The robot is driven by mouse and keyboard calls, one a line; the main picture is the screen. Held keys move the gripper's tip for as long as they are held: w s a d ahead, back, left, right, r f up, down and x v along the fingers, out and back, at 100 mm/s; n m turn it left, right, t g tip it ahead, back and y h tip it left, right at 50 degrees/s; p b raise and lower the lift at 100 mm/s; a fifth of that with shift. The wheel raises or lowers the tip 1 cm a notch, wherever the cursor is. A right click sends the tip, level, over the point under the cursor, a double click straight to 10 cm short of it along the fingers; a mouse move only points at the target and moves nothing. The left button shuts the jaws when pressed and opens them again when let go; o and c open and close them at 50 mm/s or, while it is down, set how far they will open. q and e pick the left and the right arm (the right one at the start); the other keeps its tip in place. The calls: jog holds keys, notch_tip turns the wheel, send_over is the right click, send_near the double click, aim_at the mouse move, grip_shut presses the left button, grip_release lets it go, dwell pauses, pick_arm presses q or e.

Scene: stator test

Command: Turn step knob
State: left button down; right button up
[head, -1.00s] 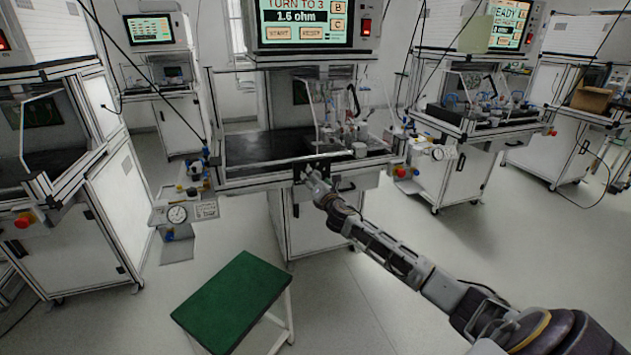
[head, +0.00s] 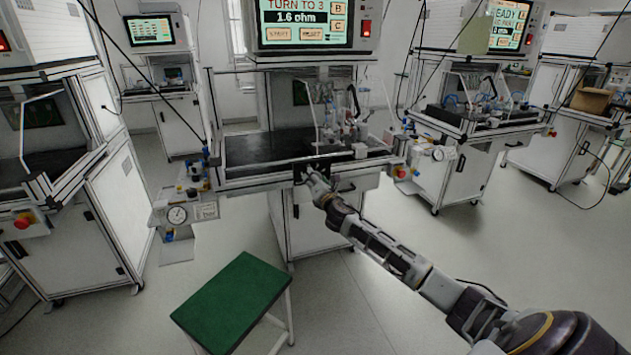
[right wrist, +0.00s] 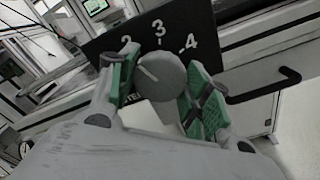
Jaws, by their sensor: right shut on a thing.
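The step knob (right wrist: 162,76) is a grey round knob on a black plate (right wrist: 205,35) marked 2, 3 and 4. Its white pointer line slants to the upper left, toward the 2. My right gripper (right wrist: 156,85) is shut on the knob, with a green pad on either side of it. In the head view my right gripper (head: 313,179) is at the dark plate on the front edge of the middle bench; the knob is too small to make out there. The screen (head: 304,24) above reads "TURN TO 3" and "1.6 ohm". My left gripper is not in view.
The middle bench (head: 262,182) carries a fixture (head: 345,120) with tubes. A black handle (right wrist: 268,88) is right of the plate. A green-topped stool (head: 233,303) stands in front on the left. A gauge (head: 177,214) hangs left of the bench.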

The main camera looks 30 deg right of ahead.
jog(key=shift+m, duration=0.4)
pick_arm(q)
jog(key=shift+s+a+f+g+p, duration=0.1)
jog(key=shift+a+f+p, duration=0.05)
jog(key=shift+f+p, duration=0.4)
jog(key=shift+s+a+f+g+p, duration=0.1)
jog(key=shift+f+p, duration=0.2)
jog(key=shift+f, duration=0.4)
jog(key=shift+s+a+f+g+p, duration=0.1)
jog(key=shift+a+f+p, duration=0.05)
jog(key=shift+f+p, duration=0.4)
pick_arm(e)
jog(key=shift+m, duration=4.1)
jog(key=o, duration=0.9)
jog(key=shift+o, duration=0.7)
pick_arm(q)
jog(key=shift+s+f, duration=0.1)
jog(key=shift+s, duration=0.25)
pick_arm(e)
jog(key=shift+s, duration=0.1)
